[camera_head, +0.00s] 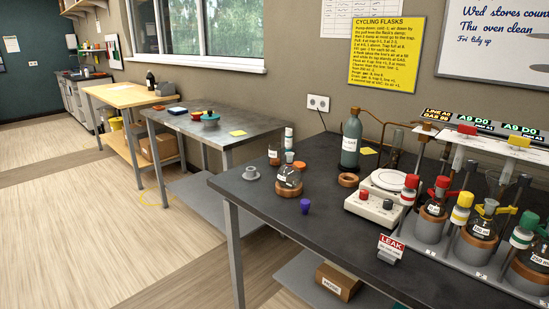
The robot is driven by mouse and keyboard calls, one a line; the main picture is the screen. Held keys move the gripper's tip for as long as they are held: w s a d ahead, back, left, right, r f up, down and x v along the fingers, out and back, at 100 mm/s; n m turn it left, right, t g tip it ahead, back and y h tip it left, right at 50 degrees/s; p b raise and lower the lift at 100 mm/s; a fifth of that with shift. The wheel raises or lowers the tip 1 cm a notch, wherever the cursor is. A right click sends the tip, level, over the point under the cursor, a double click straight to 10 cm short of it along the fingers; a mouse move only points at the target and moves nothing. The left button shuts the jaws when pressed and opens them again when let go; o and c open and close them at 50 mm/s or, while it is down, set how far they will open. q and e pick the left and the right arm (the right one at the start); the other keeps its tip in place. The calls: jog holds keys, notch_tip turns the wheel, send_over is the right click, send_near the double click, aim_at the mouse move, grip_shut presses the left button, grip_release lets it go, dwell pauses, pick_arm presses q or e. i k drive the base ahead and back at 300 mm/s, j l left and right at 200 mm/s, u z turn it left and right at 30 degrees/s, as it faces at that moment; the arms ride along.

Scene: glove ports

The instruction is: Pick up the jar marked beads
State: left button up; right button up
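I cannot read the word beads on any jar from here. A small jar (274,157) with a pale label stands at the back left of the dark bench; its label is too small to read. A slim white-capped bottle (289,138) stands just behind it, its marking also unreadable. A round flask (289,177) with a label sits on a cork ring in front of them. Neither of my grippers is in view.
The dark bench (330,222) holds a large grey-green bottle (351,143), a balance-like device (378,203), a purple stopper (305,206), a red LEAK sign (390,248) and a rack of flasks at right. A metal table (240,122) stands left. The wooden floor (75,210) is open.

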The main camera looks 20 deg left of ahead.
aim_at(274, 148)
jog(key=i+j+z, duration=0.1)
jog(key=j, duration=0.25)
jog(key=i+j+z, duration=0.1)
jog(key=i+j, duration=0.2)
jog(key=i+j+z, duration=0.1)
jog(key=j, duration=0.3)
jog(key=i+j+z, duration=0.15)
jog(key=j, duration=0.25)
jog(key=i+j+z, duration=0.1)
jog(key=j, duration=0.3)
jog(key=i+j+z, duration=0.1)
jog(key=j, duration=0.3)
jog(key=i+j+z, duration=0.1)
jog(key=i+j, duration=0.15)
jog(key=j, duration=0.15)
